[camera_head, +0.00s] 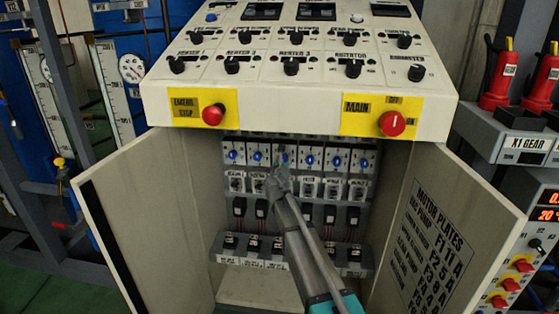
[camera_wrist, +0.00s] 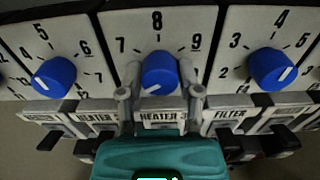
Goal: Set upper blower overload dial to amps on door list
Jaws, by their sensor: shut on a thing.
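A row of blue overload dials runs across the top of the open cabinet. In the wrist view my gripper (camera_wrist: 160,88) has one finger on each side of the middle blue dial (camera_wrist: 160,73) and is shut on it. Its scale shows 7, 8 and 9, and its white mark points down-left. In the head view my gripper (camera_head: 280,178) reaches up to the third dial from the left. The door list (camera_head: 430,240), headed "MOTOR PLATES", is on the right door; its lines are partly blurred.
Neighbouring dials flank the held one: a left dial (camera_wrist: 54,76) and a right dial (camera_wrist: 271,68), above the "FILTER" label. The open left door (camera_head: 135,235) and right door bound the cabinet. A red emergency stop (camera_head: 212,114) and a red main switch (camera_head: 392,123) project above.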

